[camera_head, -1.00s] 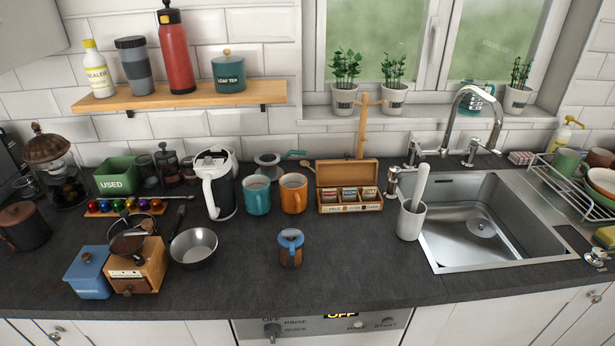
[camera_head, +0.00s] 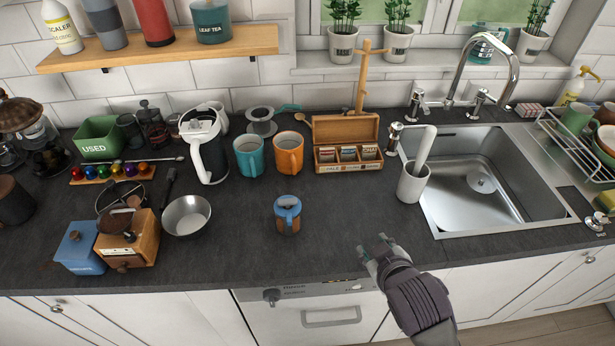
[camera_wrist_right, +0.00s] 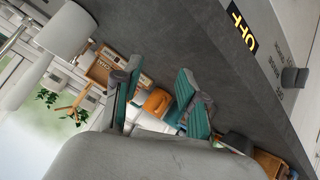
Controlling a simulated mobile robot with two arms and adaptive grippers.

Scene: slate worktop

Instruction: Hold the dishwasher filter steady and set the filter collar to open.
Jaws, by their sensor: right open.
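The dishwasher filter (camera_head: 288,222) is a small upright cylinder with a brownish body, standing alone on the dark worktop near the front middle in the head view. Its blue filter collar (camera_head: 288,203) sits on top; I cannot read its setting. My right gripper (camera_head: 373,246) is open and empty, at the worktop's front edge, right of and nearer than the filter, not touching it. Its spread fingers also show in the right wrist view (camera_wrist_right: 160,74), where I cannot make out the filter. My left gripper is not in view.
Behind the filter stand a teal mug (camera_head: 249,160), an orange mug (camera_head: 289,158) and a wooden tea box (camera_head: 345,130). A metal bowl (camera_head: 187,216) and a grinder (camera_head: 143,240) are to the left. A white crock (camera_head: 411,184) and the sink (camera_head: 525,213) are to the right. Worktop around the filter is clear.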

